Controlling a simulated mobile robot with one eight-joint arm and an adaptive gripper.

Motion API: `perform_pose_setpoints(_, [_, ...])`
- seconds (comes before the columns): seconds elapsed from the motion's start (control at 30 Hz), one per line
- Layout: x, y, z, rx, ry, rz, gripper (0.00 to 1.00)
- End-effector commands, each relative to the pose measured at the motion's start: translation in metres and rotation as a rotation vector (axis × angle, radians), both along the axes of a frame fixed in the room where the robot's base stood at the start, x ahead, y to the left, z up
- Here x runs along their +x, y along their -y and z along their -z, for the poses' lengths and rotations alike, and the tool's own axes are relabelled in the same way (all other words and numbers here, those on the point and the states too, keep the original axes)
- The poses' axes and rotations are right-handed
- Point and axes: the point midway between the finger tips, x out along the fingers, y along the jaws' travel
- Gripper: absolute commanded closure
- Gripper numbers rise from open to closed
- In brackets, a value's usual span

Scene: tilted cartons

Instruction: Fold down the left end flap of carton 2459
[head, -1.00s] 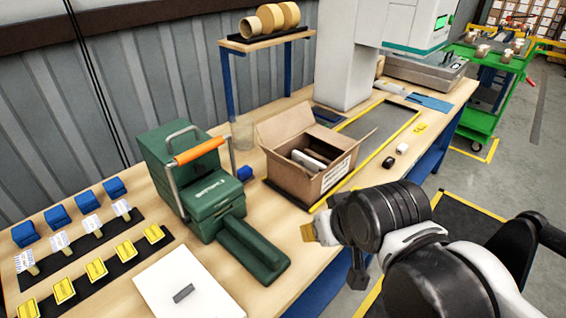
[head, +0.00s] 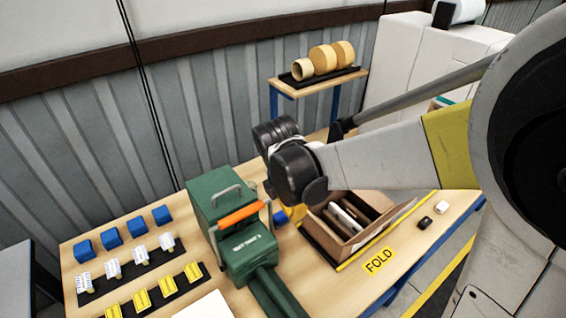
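The open brown carton (head: 375,232) stands on the workbench right of the green machine. Dark and whitish items show inside it. Its number cannot be read. My arm crosses over its back and left side, so the left end flap is hidden and I cannot tell how it stands. My gripper (head: 296,214) is mostly hidden behind my dark wrist. Only a small yellow part shows below it, near the carton's left end. Whether it touches the carton, or is open or shut, cannot be seen.
The green machine (head: 228,205) with an orange handle stands close left of the carton. A blue object (head: 281,217) lies between them. A yellow FOLD label (head: 380,260) marks the bench in front. A raised shelf (head: 322,84) with tape rolls stands behind.

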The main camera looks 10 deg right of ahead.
Motion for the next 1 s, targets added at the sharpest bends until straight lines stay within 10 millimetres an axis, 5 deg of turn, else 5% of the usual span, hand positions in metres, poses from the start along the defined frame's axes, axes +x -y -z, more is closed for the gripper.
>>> perform_pose_setpoints(0.27, [0.003, 0.002, 0.025, -0.009, -0.018, -0.042, 1.0])
perform_pose_setpoints(0.67, [0.009, 0.017, 0.107, -0.009, -0.016, -0.039, 1.0])
perform_pose_setpoints(1.0, [0.021, 0.047, 0.081, -0.008, -0.017, -0.039, 1.0])
